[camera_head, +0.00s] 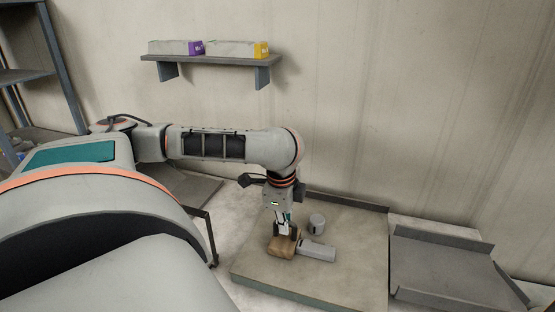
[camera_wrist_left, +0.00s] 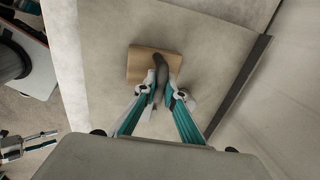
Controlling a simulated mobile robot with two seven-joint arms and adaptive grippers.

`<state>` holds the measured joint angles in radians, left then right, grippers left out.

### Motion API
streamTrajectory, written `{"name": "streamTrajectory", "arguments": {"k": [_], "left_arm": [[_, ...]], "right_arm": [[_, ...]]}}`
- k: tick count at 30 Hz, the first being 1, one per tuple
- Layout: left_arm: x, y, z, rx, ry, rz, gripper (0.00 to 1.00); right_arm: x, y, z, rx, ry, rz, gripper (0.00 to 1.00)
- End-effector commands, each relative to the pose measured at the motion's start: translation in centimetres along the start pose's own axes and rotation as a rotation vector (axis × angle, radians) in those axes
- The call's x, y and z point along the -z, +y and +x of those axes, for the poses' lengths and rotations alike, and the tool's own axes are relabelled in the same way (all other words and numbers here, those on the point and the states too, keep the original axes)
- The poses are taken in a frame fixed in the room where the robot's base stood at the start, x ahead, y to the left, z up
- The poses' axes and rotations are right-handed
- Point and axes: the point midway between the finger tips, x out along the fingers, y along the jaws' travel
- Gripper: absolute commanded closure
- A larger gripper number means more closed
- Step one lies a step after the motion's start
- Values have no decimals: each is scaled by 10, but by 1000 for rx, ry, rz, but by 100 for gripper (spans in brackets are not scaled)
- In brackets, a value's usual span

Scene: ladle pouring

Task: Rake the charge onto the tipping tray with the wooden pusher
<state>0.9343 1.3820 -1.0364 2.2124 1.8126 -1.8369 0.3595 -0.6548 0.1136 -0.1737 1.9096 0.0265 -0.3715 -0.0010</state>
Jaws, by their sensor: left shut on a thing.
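My left gripper (camera_head: 284,228) points down over the slab and is shut on the wooden pusher (camera_head: 280,246). In the left wrist view my left gripper (camera_wrist_left: 159,92) closes on the pusher's dark handle, and the brown wooden head (camera_wrist_left: 140,66) shows beyond the fingertips. A grey rectangular block (camera_head: 318,252) lies just right of the pusher; a gap between them is hard to tell. A short grey cylinder (camera_head: 317,222) stands behind the block. The grey tipping tray (camera_head: 440,268) is at the right, beside the slab.
The pale slab (camera_head: 345,280) has a raised dark edge (camera_head: 345,201) at the back, near the wall. A wall shelf (camera_head: 212,63) with two boxes hangs well above. A dark metal frame (camera_head: 210,235) stands left of the slab. The slab's front right is clear.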

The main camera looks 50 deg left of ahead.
Motion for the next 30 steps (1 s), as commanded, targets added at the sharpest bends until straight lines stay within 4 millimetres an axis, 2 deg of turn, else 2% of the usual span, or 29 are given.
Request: {"name": "streamTrajectory", "arguments": {"k": [30], "left_arm": [[75,-1,0,1,2,3,100]], "right_arm": [[-2,6,0,-3,-2,-12,60]]}}
